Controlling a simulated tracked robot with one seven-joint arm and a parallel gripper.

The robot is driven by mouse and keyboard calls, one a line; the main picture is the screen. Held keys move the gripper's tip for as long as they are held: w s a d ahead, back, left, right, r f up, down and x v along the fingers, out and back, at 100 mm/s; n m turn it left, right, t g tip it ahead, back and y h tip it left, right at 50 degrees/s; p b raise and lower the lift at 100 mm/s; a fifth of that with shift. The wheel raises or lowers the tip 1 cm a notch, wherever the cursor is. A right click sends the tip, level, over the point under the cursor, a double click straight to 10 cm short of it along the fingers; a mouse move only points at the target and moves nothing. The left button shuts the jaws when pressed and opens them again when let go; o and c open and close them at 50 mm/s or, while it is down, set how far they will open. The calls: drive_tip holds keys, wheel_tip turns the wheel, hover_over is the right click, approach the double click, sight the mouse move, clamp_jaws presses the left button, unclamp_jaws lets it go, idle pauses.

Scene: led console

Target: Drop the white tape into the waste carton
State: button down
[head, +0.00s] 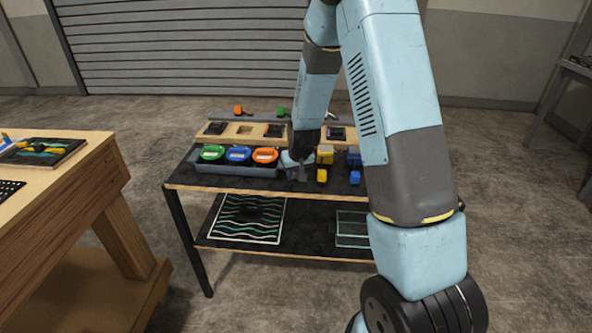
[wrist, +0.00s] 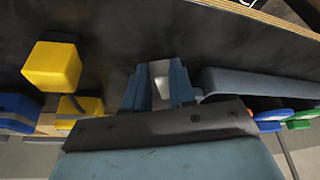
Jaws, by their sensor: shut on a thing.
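My gripper (wrist: 160,82) points down at the dark table top; it also shows in the head view (head: 300,168), just right of the tray. In the wrist view its two blue-grey fingers are shut on a small white thing, the white tape (wrist: 160,69), of which only a little shows between them. In the head view the tape is hidden by my gripper or too small to tell. I cannot make out a waste carton in either view.
A blue-grey tray (head: 234,170) holds green, blue and orange items left of my gripper. Several yellow and blue blocks stand to its right, one a yellow block (wrist: 52,66). A wooden rack (head: 215,139) stands behind. A wooden workbench (head: 60,190) is at left.

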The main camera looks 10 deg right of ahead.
drive_tip(key=shift+d+r, duration=0.1)
drive_tip(key=shift+d, duration=0.7)
drive_tip(key=c, duration=0.9)
unclamp_jaws()
drive_tip(key=shift+c, duration=0.2)
